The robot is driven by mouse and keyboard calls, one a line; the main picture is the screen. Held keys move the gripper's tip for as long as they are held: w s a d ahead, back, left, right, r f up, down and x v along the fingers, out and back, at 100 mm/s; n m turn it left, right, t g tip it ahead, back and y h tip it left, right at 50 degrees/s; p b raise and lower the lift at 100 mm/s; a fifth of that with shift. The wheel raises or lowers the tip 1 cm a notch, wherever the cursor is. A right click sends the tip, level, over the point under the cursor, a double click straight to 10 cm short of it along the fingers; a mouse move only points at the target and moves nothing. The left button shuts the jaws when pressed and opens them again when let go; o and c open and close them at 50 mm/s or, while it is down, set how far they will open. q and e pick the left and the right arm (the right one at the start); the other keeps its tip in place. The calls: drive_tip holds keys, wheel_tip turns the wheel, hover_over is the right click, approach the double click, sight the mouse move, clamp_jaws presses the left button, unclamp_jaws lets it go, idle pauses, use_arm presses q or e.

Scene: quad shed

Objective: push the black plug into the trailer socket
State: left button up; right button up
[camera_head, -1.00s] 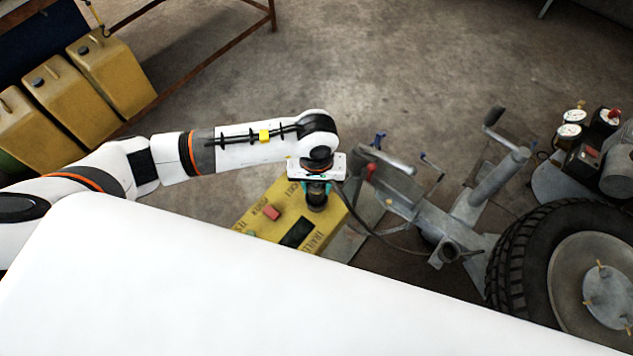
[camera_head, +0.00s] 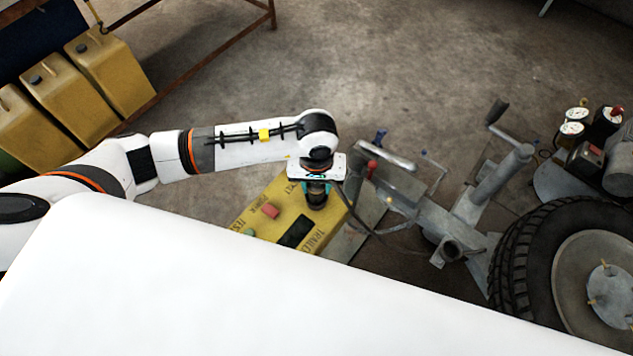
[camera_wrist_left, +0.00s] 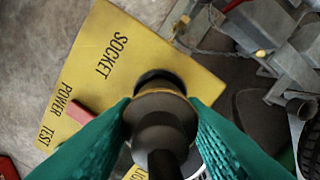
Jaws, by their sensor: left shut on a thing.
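My left gripper (camera_head: 317,188) is above the yellow test box and points down at it. In the left wrist view its green fingers (camera_wrist_left: 160,118) are shut on the black plug (camera_wrist_left: 158,105), one on each side. The plug's round body stands over a dark round ring, the trailer socket (camera_wrist_left: 167,77), on the yellow box (camera_wrist_left: 130,38) near the word SOCKET. The plug covers most of the socket, so I cannot tell how deep it sits. In the head view the plug (camera_head: 317,200) looks upright on the box (camera_head: 262,225). My right gripper is not in view.
A red switch (camera_head: 270,210) and a dark panel (camera_head: 296,234) are on the box. A dark cable runs right toward the grey trailer hitch (camera_head: 425,205). A tyre (camera_head: 515,250) stands at right. Yellow cans (camera_head: 110,70) stand at left. A white surface covers the lower front.

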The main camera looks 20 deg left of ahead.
use_arm(q)
drive_tip(key=shift+f+b, duration=0.65)
drive_tip(key=shift+s+a+f+b, duration=0.15)
drive_tip(key=shift+a+f+b, duration=0.1)
drive_tip(key=shift+f+b, duration=0.5)
idle(0.4)
drive_tip(key=o, duration=1.6)
drive_tip(key=shift+c, duration=0.2)
drive_tip(key=shift+r, duration=0.15)
drive_tip(key=shift+d+r+p, duration=0.25)
drive_tip(key=shift+r+p, duration=0.7)
drive_tip(key=shift+r, duration=0.35)
drive_tip(key=shift+r+p, duration=0.6)
drive_tip(key=shift+r, duration=0.3)
drive_tip(key=shift+r+p, duration=1.4)
drive_tip(key=shift+r, duration=1.05)
